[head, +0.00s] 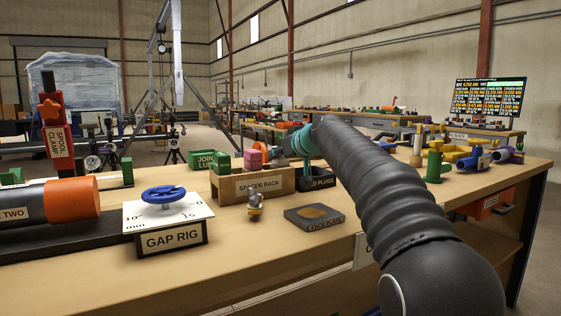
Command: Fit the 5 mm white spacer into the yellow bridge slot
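I cannot make out a white spacer. Yellow parts (458,155) stand on the right of the bench; I cannot tell if one is the bridge with the slot. My arm reaches in from the lower right.
The gap rig (172,238) with a blue handwheel and an orange-ended pipe (70,200) stand at left. A dark face plate (314,217) and a small metal part (255,205) lie in front of the rack. A green post (434,166) stands right.

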